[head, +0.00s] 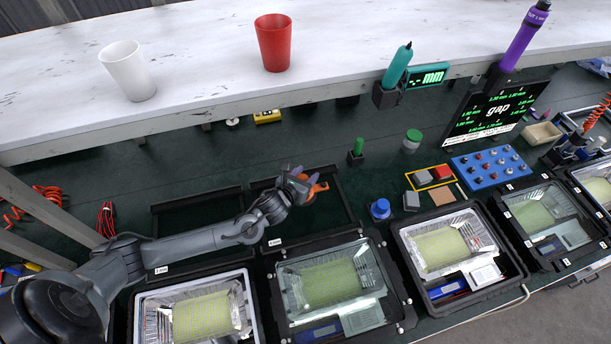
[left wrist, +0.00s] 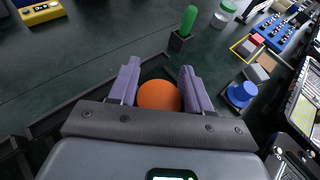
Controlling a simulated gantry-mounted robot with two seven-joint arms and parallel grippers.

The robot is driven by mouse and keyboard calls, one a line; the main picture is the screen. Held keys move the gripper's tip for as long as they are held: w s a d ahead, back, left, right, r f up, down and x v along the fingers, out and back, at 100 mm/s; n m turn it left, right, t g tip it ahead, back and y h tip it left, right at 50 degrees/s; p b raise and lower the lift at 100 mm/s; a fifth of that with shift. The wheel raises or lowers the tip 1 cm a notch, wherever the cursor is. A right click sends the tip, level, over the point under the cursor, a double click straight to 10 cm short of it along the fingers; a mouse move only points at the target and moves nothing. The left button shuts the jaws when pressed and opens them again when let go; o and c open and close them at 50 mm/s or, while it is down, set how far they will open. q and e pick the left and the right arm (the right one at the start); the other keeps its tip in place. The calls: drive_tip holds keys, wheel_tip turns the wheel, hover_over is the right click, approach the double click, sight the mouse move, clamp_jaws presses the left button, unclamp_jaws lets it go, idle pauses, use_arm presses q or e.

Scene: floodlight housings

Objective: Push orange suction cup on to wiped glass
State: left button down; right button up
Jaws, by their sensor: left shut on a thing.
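My left gripper (head: 303,184) is shut on the orange suction cup (head: 319,187), above the dark bench behind the housings. In the left wrist view the round orange cup (left wrist: 160,96) sits between the two purple fingers (left wrist: 160,88). Greenish glass covers the second floodlight housing from the left (head: 330,277), in front of the gripper. The fourth housing (head: 540,215) also looks glass-covered. I cannot tell from the surface which glass is wiped. The cup is apart from all glass. My right gripper is not in view.
A dark frame (head: 340,207) lies under the gripper. A blue knob-shaped thing (head: 380,208), green-topped items (head: 357,148) and a blue button panel (head: 491,167) stand to the right. Other housings (head: 196,312) line the front. A white shelf (head: 200,60) with two cups runs behind.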

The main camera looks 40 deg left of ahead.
use_arm(q)
drive_tip(key=shift+r, duration=0.2)
drive_tip(key=shift+p, duration=0.4)
wheel_tip(320, 180, down, 5)
drive_tip(key=b, duration=0.3)
drive_tip(key=shift+f+b, duration=0.5)
drive_tip(key=shift+w+p, duration=0.1)
drive_tip(key=shift+p, duration=0.2)
drive_tip(key=shift+f, duration=0.2)
idle(0.8)
drive_tip(key=shift+f+b, duration=0.45)
drive_tip(key=shift+s+a+f, duration=0.1)
drive_tip(key=shift+s+f, duration=0.1)
drive_tip(key=shift+f, duration=0.1)
idle(0.9)
